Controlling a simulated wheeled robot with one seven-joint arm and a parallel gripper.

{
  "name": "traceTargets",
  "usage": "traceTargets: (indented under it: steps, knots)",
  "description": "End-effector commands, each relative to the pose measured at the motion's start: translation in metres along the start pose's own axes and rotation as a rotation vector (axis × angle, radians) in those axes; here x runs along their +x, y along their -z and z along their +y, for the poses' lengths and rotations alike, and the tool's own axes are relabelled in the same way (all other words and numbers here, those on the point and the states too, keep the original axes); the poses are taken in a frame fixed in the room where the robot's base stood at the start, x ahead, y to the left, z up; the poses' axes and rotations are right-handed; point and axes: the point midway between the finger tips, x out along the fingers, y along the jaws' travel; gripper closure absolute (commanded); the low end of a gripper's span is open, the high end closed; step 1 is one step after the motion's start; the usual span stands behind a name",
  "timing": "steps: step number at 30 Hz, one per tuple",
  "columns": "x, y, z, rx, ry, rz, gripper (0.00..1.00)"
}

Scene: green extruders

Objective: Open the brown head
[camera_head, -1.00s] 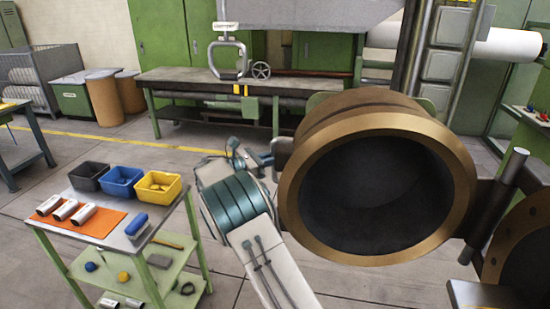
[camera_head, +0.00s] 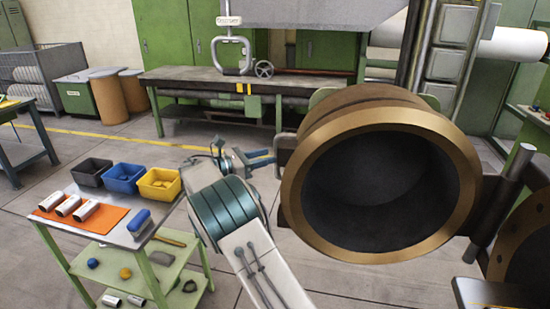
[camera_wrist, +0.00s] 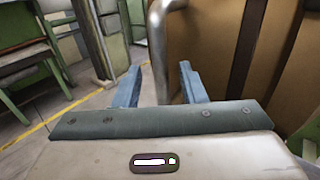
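The brown head (camera_head: 300,190) is a large, thick brown cylinder with a bronze rim and a dark hollow, right of centre in the head view. Its brown side (camera_wrist: 210,45) fills the right of the wrist view. A grey metal handle (camera_head: 283,146) sticks out at its left side; in the wrist view the handle (camera_wrist: 158,50) is a bent tube. My gripper (camera_head: 262,159) is at this handle, left of the head. In the wrist view my gripper (camera_wrist: 161,82) has its two blue fingers apart, with the handle appearing between them. I cannot tell whether they touch it.
A green cart (camera_head: 62,240) with bins and an orange mat stands left of my arm. A long workbench (camera_head: 200,80) is behind. A dark hinge bracket and post (camera_head: 510,190) stand right of the head. Floor between cart and bench is clear.

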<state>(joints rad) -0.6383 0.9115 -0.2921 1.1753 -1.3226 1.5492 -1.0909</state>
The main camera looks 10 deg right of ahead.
Motion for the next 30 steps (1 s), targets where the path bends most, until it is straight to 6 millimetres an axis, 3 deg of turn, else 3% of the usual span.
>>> traceTargets:
  steps: [6,12,18,30]
  knots:
    - [-0.052,0.003,0.001,0.002,-0.004,0.000,0.62]
    - [-0.082,0.002,0.001,0.000,-0.001,0.000,0.62]
    - [-0.092,0.001,0.000,0.000,-0.001,0.000,0.62]
    - [-0.092,0.000,0.000,0.000,-0.001,0.000,0.62]
